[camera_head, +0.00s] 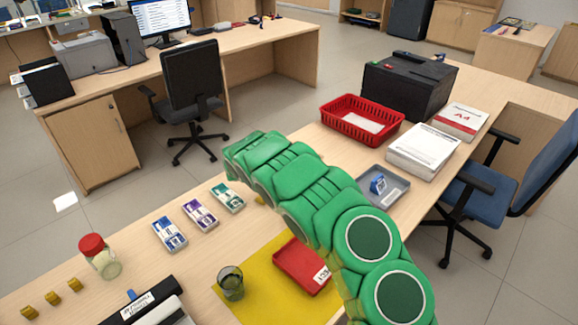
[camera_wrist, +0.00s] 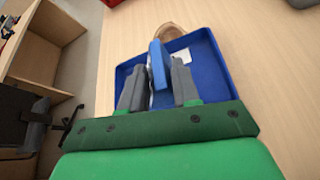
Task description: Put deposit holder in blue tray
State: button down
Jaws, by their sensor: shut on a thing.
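In the wrist view my gripper (camera_wrist: 165,78) has its two grey fingers on either side of a narrow blue piece with a pale side, which I take for the deposit holder (camera_wrist: 158,62). It is shut on it. The blue tray (camera_wrist: 212,62) lies beyond and beneath the fingers, with a white label inside. The holder overlaps the tray in this view; I cannot tell whether it touches the tray floor. In the head view my green arm hides the gripper, the held holder and the blue tray.
On the counter stand blue (camera_head: 169,235), purple (camera_head: 200,214) and green (camera_head: 227,198) holders. A red tray (camera_head: 300,268) and a dark cup (camera_head: 230,283) are on a yellow mat (camera_head: 258,305). A grey tray (camera_head: 394,196) and red basket (camera_head: 336,127) stand to the right. A brownish round thing (camera_wrist: 168,32) is behind the blue tray.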

jog(key=shift+w+a+f, duration=0.15)
jog(key=shift+w+f, duration=0.35)
jog(key=shift+f, duration=0.15)
jog(key=shift+f, duration=0.1)
jog(key=shift+w+f, duration=0.15)
jog(key=shift+f, duration=1.45)
jog(key=c, duration=0.8)
grip_release()
jog(key=shift+r, duration=0.1)
